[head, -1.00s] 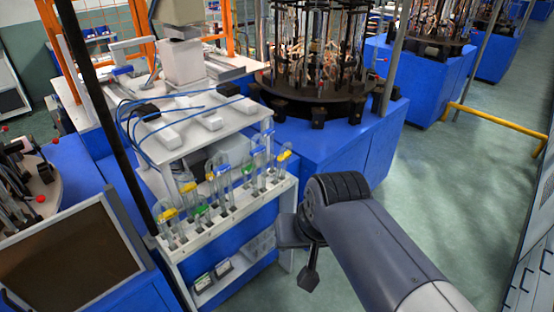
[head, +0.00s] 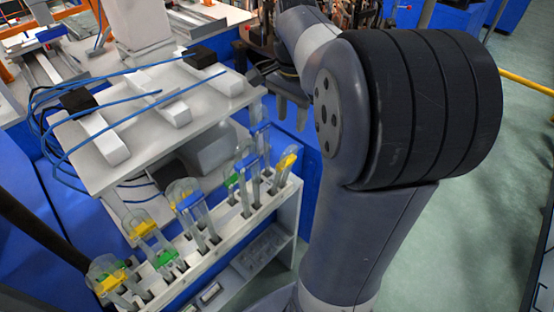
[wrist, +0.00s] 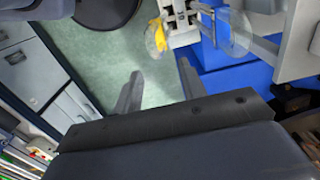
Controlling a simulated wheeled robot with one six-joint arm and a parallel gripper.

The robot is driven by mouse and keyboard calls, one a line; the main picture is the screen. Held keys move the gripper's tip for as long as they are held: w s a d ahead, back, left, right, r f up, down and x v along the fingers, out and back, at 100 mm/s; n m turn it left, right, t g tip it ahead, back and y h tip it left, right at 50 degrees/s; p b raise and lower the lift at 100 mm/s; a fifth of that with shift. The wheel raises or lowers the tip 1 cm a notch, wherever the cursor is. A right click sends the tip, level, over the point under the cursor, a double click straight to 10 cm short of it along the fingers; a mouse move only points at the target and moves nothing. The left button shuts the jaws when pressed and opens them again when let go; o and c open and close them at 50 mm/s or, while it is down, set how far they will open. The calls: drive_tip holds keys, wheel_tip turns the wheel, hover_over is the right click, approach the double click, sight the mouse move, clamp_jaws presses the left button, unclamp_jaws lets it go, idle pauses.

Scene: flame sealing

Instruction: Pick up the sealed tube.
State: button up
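Several clear glass tubes with yellow, blue and green bands stand in a white rack (head: 222,240) in the head view. They include a yellow-banded tube (head: 183,187) and a blue-banded tube (head: 246,160). I cannot tell which one is the sealed tube. My gripper (head: 290,108) is beyond the rack's far right end, partly hidden by my arm. In the wrist view my gripper (wrist: 160,85) is open, with nothing between its fingers. A clear tube with a yellow band (wrist: 158,36) shows beyond the fingertips, apart from them.
A white bench shelf (head: 150,110) with blue hoses and white blocks stands behind the rack. Blue cabinets (wrist: 235,80) lie beside the rack. Green floor (head: 465,200) is open at the right. Grey drawers (wrist: 25,75) show in the wrist view.

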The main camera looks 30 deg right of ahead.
sight(290, 147)
drive_tip(key=f, duration=0.4)
drive_tip(key=shift+s+a+f, duration=0.1)
drive_tip(key=shift+s+f, duration=0.1)
drive_tip(key=shift+f, duration=0.05)
drive_tip(key=shift+s+a+f+p, duration=0.1)
drive_tip(key=shift+s+f+p, duration=0.1)
drive_tip(key=shift+f, duration=1.15)
drive_tip(key=shift+s+a+f+p, duration=0.1)
drive_tip(key=shift+s+f+p, duration=0.1)
drive_tip(key=shift+f, duration=1.1)
drive_tip(key=shift+c, duration=0.2)
clamp_jaws()
